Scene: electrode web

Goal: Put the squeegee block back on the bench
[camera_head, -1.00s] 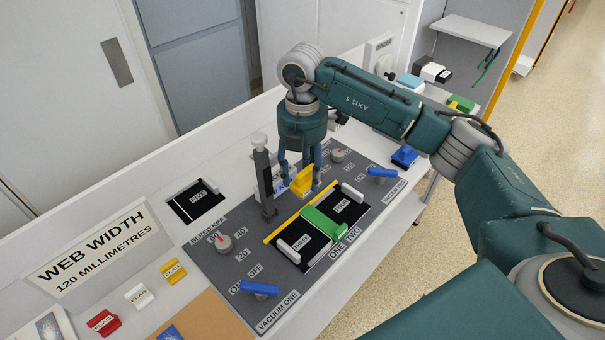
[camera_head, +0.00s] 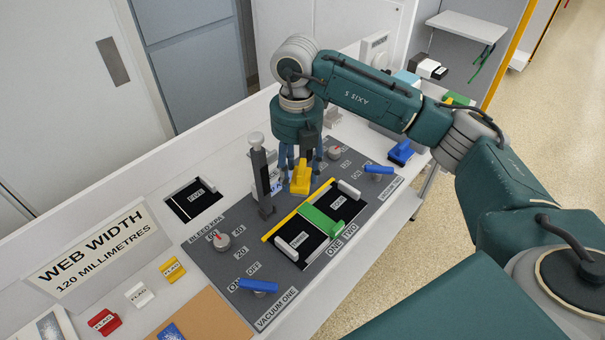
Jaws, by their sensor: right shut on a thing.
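The squeegee block appears to be the yellow block (camera_head: 300,180), which carries no readable label. My right gripper (camera_head: 302,168) points down and is shut on this block. I cannot tell whether the block's underside touches the panel. The fingers partly hide the block's upper part. The white bench (camera_head: 120,262) runs around the panel. My left gripper is not in view.
A dark upright post (camera_head: 263,180) stands close left of the gripper. A green piece (camera_head: 321,220) lies across the black plates in front. Blue levers (camera_head: 258,287) and a knob (camera_head: 223,241) stick up from the panel. Coloured flags (camera_head: 172,270) sit at the left.

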